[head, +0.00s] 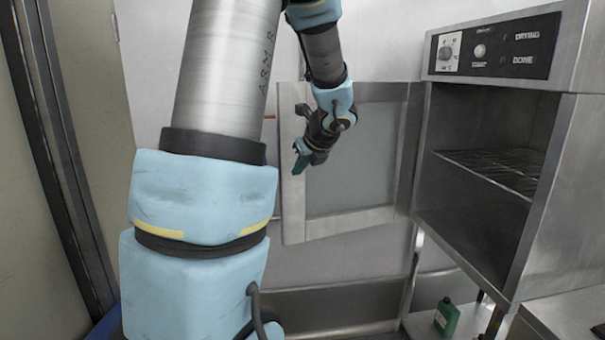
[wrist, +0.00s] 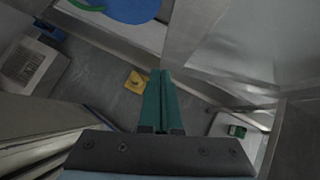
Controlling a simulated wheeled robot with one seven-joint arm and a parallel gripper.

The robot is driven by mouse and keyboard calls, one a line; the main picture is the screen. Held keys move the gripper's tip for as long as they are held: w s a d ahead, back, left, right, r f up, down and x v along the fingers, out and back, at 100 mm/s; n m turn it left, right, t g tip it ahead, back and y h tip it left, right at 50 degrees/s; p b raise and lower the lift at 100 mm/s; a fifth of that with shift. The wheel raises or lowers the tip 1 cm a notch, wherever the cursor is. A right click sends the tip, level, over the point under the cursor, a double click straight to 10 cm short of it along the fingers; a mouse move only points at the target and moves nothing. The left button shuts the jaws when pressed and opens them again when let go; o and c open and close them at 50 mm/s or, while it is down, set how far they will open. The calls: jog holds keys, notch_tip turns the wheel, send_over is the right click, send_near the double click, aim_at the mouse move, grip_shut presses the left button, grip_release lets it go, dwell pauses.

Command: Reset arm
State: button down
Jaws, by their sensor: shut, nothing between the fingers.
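My arm crosses the left and middle of the head view, and my gripper (head: 299,163) hangs in front of the open oven door. Its green fingers show in the wrist view (wrist: 160,78), pressed together with nothing between them. The drying oven (head: 480,190) stands at the right with its door (head: 355,160) swung wide open to the left. A wire shelf (head: 500,168) is inside, and no object shows on it. I cannot tell whether my gripper touches the door.
A green bottle (head: 446,317) stands low beneath the oven. A steel surface (head: 560,320) is at the lower right. A yellow object (wrist: 136,82) lies below my gripper in the wrist view, and a blue round thing (wrist: 130,8) is at its top.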

jog(key=s+f+n+g+h, duration=0.2)
jog(key=s+f+n, duration=0.3)
jog(key=s+n, duration=0.6)
jog(key=s+a+f+n+g+h, duration=0.1)
jog(key=s+f+n+g, duration=0.3)
jog(key=s+n, duration=0.7)
jog(key=shift+f+n+h, duration=0.4)
jog(key=shift+n+h, duration=0.5)
jog(key=shift+n, duration=2.2)
